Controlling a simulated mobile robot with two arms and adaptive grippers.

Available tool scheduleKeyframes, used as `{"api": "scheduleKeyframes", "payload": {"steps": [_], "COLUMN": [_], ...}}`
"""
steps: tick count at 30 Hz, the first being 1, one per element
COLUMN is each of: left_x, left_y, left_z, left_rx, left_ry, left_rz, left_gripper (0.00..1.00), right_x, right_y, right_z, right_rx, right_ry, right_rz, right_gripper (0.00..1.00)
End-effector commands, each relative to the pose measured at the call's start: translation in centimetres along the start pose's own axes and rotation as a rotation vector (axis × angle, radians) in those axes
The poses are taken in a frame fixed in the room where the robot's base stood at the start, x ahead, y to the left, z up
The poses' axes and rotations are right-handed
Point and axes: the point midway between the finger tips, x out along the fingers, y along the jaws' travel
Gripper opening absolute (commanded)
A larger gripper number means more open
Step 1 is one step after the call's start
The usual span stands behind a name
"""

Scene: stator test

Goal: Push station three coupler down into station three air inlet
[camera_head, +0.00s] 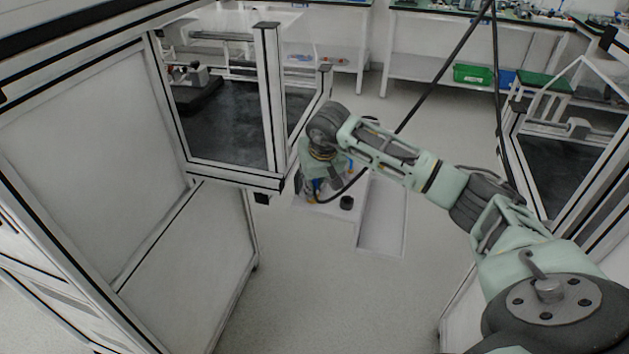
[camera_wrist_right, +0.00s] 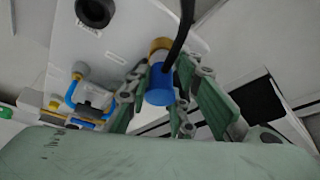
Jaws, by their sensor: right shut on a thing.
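In the right wrist view, my right gripper (camera_wrist_right: 160,88) is shut on a blue coupler (camera_wrist_right: 160,85) with a dark hose (camera_wrist_right: 184,25) running up past it. A brass-coloured collar (camera_wrist_right: 160,46) shows at the coupler's far end, by the white plate (camera_wrist_right: 118,38). I cannot tell whether the collar belongs to the coupler or the air inlet, or how deep the coupler sits. In the head view, my right gripper (camera_head: 322,178) is at the white station by the floor, and its fingers partly hide the coupler. My left gripper is out of view.
A black round part (camera_wrist_right: 95,11) stands on the plate; it also shows in the head view (camera_head: 346,202). Another brass fitting (camera_wrist_right: 80,69) with blue tubing is beside my fingers. A framed cabinet (camera_head: 270,100) stands close left of my arm. Open floor (camera_head: 310,270) lies in front.

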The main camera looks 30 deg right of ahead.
Motion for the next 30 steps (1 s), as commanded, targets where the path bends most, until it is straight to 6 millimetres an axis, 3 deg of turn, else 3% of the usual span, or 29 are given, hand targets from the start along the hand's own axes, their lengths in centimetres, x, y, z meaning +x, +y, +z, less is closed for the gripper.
{"api": "scheduleKeyframes", "payload": {"steps": [4,5,12,23,30], "left_x": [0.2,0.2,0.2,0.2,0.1], "left_y": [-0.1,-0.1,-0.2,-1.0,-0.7], "left_z": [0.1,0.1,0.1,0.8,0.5], "left_rx": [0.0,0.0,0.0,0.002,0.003], "left_ry": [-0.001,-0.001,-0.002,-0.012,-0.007], "left_rz": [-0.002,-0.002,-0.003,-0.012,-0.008], "left_gripper": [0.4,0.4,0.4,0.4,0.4], "right_x": [0.2,0.2,0.2,0.0,-3.1], "right_y": [0.0,0.0,0.0,0.0,0.0], "right_z": [0.1,0.1,0.1,0.1,-0.1], "right_rx": [0.0,0.0,0.0,0.0,-0.001], "right_ry": [0.001,0.001,0.001,0.001,0.004], "right_rz": [0.0,0.0,0.0,0.0,-0.001], "right_gripper": [0.0,0.22,0.43,0.43,0.43]}}
